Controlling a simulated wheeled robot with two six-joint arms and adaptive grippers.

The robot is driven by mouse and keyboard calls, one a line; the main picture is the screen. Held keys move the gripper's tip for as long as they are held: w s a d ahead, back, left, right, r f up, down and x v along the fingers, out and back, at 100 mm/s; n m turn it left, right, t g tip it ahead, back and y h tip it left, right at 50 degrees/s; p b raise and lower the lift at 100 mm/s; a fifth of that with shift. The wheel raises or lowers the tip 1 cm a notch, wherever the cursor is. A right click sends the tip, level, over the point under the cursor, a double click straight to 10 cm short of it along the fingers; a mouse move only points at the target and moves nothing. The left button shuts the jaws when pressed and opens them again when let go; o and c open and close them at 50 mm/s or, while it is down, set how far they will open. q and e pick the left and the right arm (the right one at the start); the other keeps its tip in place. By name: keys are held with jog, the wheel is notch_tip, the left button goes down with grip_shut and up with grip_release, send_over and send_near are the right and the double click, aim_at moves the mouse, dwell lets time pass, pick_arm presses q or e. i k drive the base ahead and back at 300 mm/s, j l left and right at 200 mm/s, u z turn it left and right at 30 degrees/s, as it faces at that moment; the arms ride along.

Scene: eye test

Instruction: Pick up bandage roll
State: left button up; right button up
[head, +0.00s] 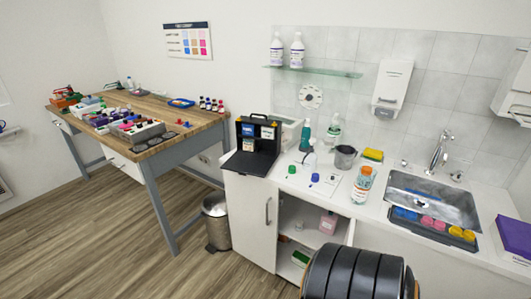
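I cannot pick out a bandage roll for certain in the head view. An open black case (246,163) stands at the left end of the white counter, with small blue and white packs (248,130) in it. They are too small to identify. Neither of my grippers is in view.
The counter (318,187) holds bottles (361,185), a grey cup (345,157) and a sink (433,203). A cabinet below stands open (309,228). A crowded wooden workbench (160,100) is at left, a bin (215,220) beside it. The floor at left is clear.

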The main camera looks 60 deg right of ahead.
aim_at(300, 223)
jog(key=i+z, duration=0.25)
jog(key=z, duration=0.2)
jog(key=i+j+z, duration=0.15)
jog(key=i+z, duration=0.15)
jog(key=z, duration=0.15)
